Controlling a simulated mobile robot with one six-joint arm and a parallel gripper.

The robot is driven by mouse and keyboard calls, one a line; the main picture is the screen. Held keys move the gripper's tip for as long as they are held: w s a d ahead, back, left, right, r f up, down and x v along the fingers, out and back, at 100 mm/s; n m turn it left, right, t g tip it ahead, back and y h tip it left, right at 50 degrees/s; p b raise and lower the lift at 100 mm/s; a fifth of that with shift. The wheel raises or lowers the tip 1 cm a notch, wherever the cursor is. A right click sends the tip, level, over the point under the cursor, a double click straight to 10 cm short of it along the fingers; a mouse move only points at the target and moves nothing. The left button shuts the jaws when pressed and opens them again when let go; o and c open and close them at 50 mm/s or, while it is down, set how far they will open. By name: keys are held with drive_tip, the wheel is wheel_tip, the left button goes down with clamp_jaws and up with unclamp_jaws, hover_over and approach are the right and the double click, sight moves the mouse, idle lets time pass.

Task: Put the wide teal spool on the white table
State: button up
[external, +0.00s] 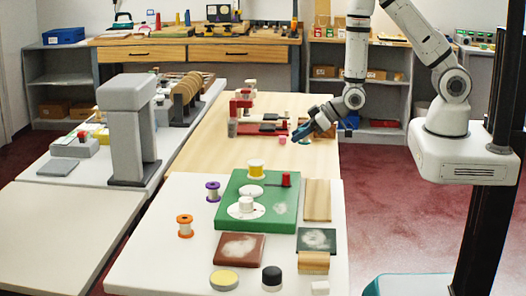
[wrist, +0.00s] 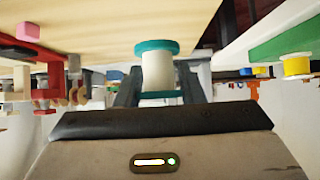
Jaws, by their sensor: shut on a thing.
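The wide teal spool (wrist: 157,48) has teal end discs and a white middle. In the wrist view it stands between the two fingers of my gripper (wrist: 158,80), which is shut on it. In the external view my gripper (external: 303,132) is over the right side of the pale wooden table (external: 205,152); the spool is small and hard to make out there. The white table (external: 160,262) is the near one, in front of the wooden table.
A red-and-white contraption (external: 240,105) stands left of my gripper.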

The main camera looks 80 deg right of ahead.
sight(304, 142)
drive_tip(key=f, duration=0.1)
drive_tip(key=s+f, duration=0.1)
drive_tip(key=shift+s+f+b, duration=0.2)
drive_tip(key=shift+f+b, duration=0.1)
drive_tip(key=shift+f, duration=0.1)
drive_tip(key=w+d+m+h+b, duration=0.1)
drive_tip(key=w+d, duration=0.2)
drive_tip(key=d, duration=0.1)
drive_tip(key=w+d+m+h+b, duration=0.1)
drive_tip(key=w+d, duration=0.2)
drive_tip(key=d, duration=0.1)
drive_tip(key=w+d+m+h+b, duration=0.1)
drive_tip(key=w+d+m+b, duration=0.1)
drive_tip(key=w+d, duration=0.1)
drive_tip(key=shift+d+r+g+h, duration=0.2)
drive_tip(key=shift+d+g+h, duration=0.1)
drive_tip(key=shift+d, duration=0.6)
drive_tip(key=w+d+r+m+g+h+b, duration=0.1)
drive_tip(key=w+d+r, duration=0.1)
drive_tip(key=d, duration=0.3)
drive_tip(key=w+d+r+m+h+b, duration=0.1)
drive_tip(key=w+d+m, duration=0.15)
drive_tip(key=d, duration=0.25)
drive_tip(key=shift+n, duration=0.35)
drive_tip(key=f, duration=0.9)
drive_tip(key=shift+w+f, duration=0.15)
drive_tip(key=shift+w, duration=0.05)
drive_tip(key=shift+f, duration=0.1)
drive_tip(key=o, duration=1)
drive_tip(key=shift+o, duration=0.2)
